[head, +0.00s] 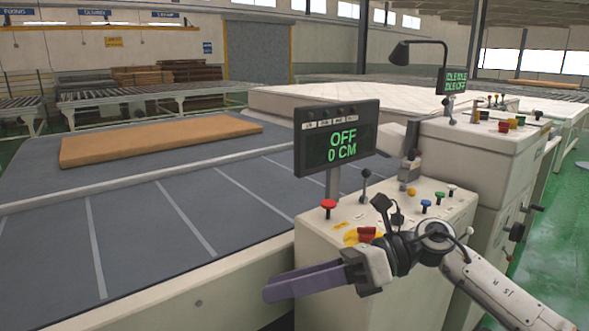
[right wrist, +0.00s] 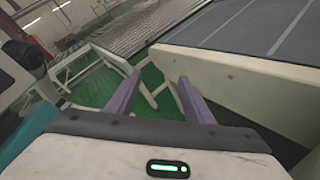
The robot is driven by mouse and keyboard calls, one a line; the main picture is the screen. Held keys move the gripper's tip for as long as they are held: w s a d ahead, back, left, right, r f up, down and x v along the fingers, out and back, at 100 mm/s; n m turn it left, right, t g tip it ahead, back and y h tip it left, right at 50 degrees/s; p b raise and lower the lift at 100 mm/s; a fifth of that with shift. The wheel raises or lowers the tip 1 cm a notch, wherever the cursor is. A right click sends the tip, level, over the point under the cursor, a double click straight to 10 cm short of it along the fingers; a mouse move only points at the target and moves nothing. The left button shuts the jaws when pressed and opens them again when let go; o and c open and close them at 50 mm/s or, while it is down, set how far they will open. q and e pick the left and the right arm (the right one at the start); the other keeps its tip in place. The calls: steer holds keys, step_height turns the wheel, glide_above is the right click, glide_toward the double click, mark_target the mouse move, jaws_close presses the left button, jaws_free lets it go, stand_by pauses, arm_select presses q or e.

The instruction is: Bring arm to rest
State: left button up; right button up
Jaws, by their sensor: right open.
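My right gripper (head: 268,291) reaches in from the lower right of the head view, in front of the control console (head: 325,235). Its purple fingers point left, and one hides most of the other there. In the right wrist view the gripper (right wrist: 157,80) shows two fingers spread apart with nothing between them, above green floor (right wrist: 150,98). My left gripper is in neither view.
A white mattress (head: 370,98) lies behind. A second console (head: 480,145) stands right.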

steer(key=s+d+f+n+t+h, duration=0.1)
steer(key=d+f+n+t+h, duration=0.35)
steer(key=f+n+t, duration=0.9)
steer(key=s+d+f+n+t+h, duration=0.1)
steer(key=d+f+n+t+h, duration=0.45)
steer(key=n, duration=1.55)
steer(key=s+d+f+m+g+h, duration=0.1)
steer(key=s+d+f+m+g, duration=0.1)
steer(key=s+f, duration=0.4)
steer(key=s+d+f+m+g, duration=0.2)
steer(key=s+f+m+g, duration=0.1)
steer(key=s+f, duration=0.3)
steer(key=s+d+f+m+g+h+p, duration=0.1)
steer(key=s+d+f+m+g, duration=0.1)
steer(key=s+f, duration=0.4)
steer(key=shift+s+d+f+m+g+h, duration=0.35)
steer(key=shift+m+g, duration=0.45)
steer(key=shift+m, duration=0.35)
